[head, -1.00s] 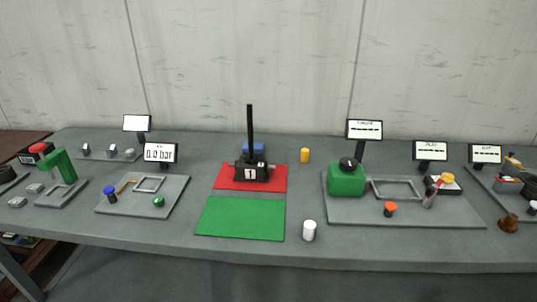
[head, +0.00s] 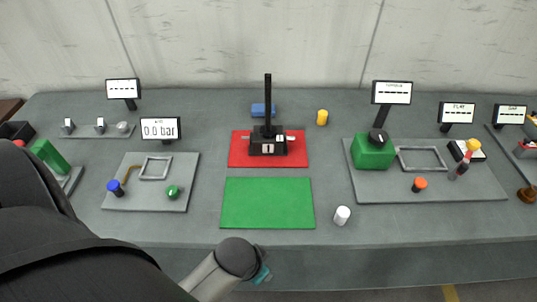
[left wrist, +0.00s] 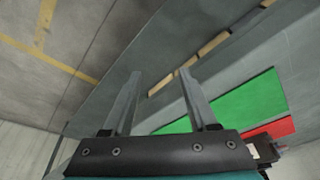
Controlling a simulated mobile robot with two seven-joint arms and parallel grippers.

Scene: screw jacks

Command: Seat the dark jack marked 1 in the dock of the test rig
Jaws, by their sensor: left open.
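The dark jack marked 1 (head: 268,148) stands upright on the red mat (head: 298,158), its tall black post pointing up. In the left wrist view part of the jack (left wrist: 264,150) shows at the right edge, next to the red mat. Two square raised frames are empty: one on the plate by the "0.0 bar" display (head: 155,168), one on the plate by the green block (head: 423,159). I cannot tell which is the test rig's dock. My left gripper (left wrist: 160,74) is open and empty, near the table's front edge and away from the jack. My right gripper is not in view.
A green mat (head: 267,204) lies clear in front of the red mat. The green block (head: 373,152) with a black knob is beside the right frame.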

